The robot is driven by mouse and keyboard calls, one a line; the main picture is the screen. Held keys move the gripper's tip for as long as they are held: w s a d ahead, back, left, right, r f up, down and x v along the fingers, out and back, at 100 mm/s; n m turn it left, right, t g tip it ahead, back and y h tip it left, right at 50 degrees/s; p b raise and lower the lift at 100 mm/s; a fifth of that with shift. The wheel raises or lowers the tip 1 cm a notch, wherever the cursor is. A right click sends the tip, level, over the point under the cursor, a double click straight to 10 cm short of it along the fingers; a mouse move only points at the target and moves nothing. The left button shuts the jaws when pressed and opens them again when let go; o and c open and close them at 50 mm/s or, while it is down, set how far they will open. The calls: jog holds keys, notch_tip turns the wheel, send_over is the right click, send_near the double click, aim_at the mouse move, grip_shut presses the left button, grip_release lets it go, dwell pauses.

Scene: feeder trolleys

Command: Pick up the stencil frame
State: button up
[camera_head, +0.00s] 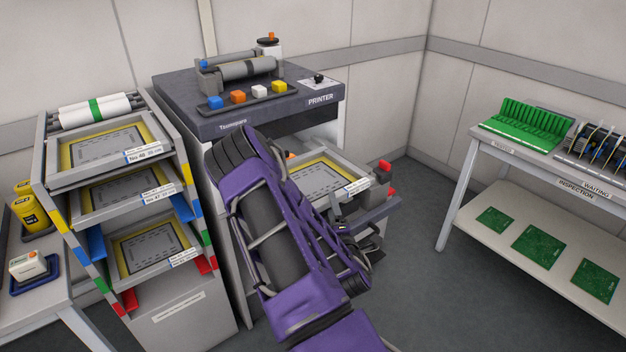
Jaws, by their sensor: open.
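Several stencil frames show, each with a grey rim and a label. The rack at left holds three, one above the other: the top frame (105,148), the middle frame (125,190) and the lowest frame (150,247). Another stencil frame (322,176) lies in the front opening of the printer (290,122), its left part hidden by my purple arm. My gripper (362,226), open, appears among dark grey parts at the arm's right side, in front of the printer. Its fingers are mostly hidden or hard to separate from the printer's front, and I see nothing held.
White rolls (90,110) top the rack (185,312). Colored blocks on a tray (252,108) stand on the printer. At left is a side table (40,295) with yellow bottles. At right, a bench (520,195) carries green boards. Floor between printer and bench is clear.

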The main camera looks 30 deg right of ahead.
jog(key=x, duration=0.4)
jog(key=shift+w+r, duration=0.1)
jog(key=shift+r, duration=0.1)
grip_shut()
dwell(1.2)
